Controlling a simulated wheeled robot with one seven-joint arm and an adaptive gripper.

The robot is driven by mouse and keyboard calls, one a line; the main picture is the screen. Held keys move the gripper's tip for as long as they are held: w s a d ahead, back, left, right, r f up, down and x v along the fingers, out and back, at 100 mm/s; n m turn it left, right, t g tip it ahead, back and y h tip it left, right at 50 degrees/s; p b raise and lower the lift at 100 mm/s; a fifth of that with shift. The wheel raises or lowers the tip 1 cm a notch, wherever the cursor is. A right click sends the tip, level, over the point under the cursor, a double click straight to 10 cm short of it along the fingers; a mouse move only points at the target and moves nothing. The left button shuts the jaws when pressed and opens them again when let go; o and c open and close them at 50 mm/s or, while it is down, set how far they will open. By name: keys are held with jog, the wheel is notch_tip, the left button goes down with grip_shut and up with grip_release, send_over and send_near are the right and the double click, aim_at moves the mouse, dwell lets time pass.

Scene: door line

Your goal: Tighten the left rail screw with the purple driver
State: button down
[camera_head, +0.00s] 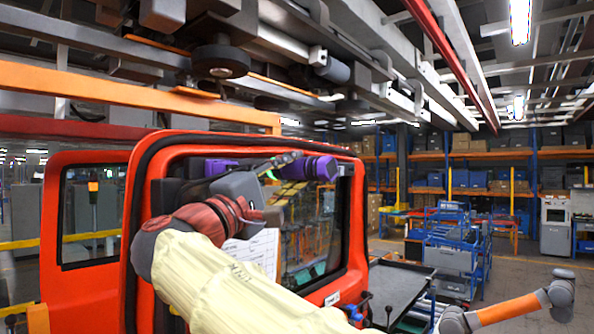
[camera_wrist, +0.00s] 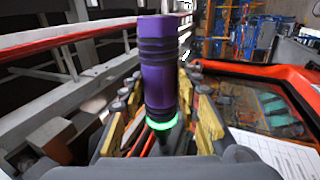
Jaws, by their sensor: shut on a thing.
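The purple driver (camera_head: 318,168) is held in my gripper (camera_head: 289,175), in front of the red door's window in the head view. In the wrist view the driver's purple body with dark bands (camera_wrist: 159,75) stands between the two yellow-padded fingers of my gripper (camera_wrist: 165,108). A green glowing ring shows low on the driver. The gripper is shut on the driver. I cannot make out the left rail screw in either view, and the driver's working tip is not clear.
The red door (camera_head: 138,240) with its window surrounds my arm. A white printed sheet (camera_head: 252,252) hangs on it, also seen in the wrist view (camera_wrist: 280,152). An overhead conveyor with rails (camera_head: 270,60) runs above. A dark-topped cart (camera_head: 395,285) and blue racks (camera_head: 455,250) stand to the right.

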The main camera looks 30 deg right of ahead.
aim_at(323, 173)
jog(key=shift+s+d+b, duration=0.35)
jog(key=shift+s+b, duration=0.3)
jog(key=shift+s, duration=0.35)
jog(key=shift+s+d+b, duration=0.4)
jog(key=shift+s+b, duration=0.25)
jog(key=shift+s, duration=0.4)
jog(key=shift+s+d+b, duration=0.35)
jog(key=shift+s+b, duration=0.3)
jog(key=shift+s, duration=0.55)
jog(key=shift+d, duration=0.1)
